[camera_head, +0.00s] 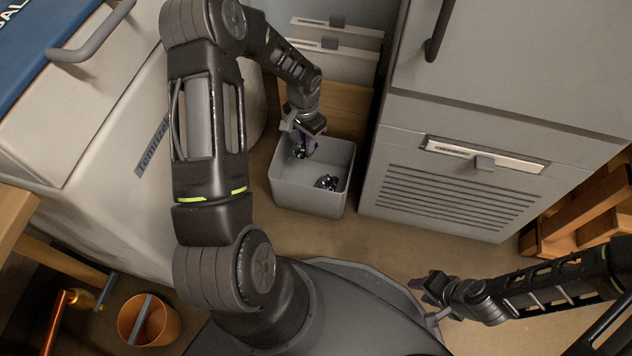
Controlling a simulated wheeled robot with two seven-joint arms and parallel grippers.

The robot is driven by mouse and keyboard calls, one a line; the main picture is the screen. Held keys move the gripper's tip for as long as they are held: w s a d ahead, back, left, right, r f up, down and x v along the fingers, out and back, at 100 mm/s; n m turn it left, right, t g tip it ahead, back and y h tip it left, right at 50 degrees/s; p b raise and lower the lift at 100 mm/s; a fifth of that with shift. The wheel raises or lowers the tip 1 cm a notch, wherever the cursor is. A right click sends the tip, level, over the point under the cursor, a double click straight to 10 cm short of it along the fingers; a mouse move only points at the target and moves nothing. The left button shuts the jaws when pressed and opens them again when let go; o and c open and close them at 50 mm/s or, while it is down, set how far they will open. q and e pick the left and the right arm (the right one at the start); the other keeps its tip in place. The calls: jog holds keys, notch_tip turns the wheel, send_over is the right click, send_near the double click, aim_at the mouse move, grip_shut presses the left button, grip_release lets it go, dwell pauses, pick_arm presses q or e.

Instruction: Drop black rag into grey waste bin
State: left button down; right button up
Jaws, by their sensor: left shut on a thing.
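The grey waste bin (309,198) stands on the floor, open at the top, between the white cabinet and the grey cabinet. My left gripper (305,147) points down at the bin's back left, over or just inside its opening. It is shut on a small dark bundle with light specks, which looks like the black rag (300,153); the fingers hide part of it. Another dark, speckled crumpled piece (327,183) lies inside the bin, apart from the gripper. My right gripper (431,298) is low at the right, away from the bin; its jaw opening is unclear.
A grey cabinet (480,190) with a vented front stands close to the bin's right. A white cabinet (110,180) is at the left. An orange pot (165,326) sits at the lower left. Wooden crates (575,215) are at the right. Floor in front of the bin is clear.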

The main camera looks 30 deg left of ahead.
pick_arm(q)
jog(key=shift+f, duration=0.45)
jog(key=c, duration=1.2)
grip_release()
jog(key=shift+r, duration=0.15)
notch_tip(320, 180, up, 8)
jog(key=p, duration=0.2)
jog(key=shift+p, duration=0.4)
jog(key=shift+f, duration=0.2)
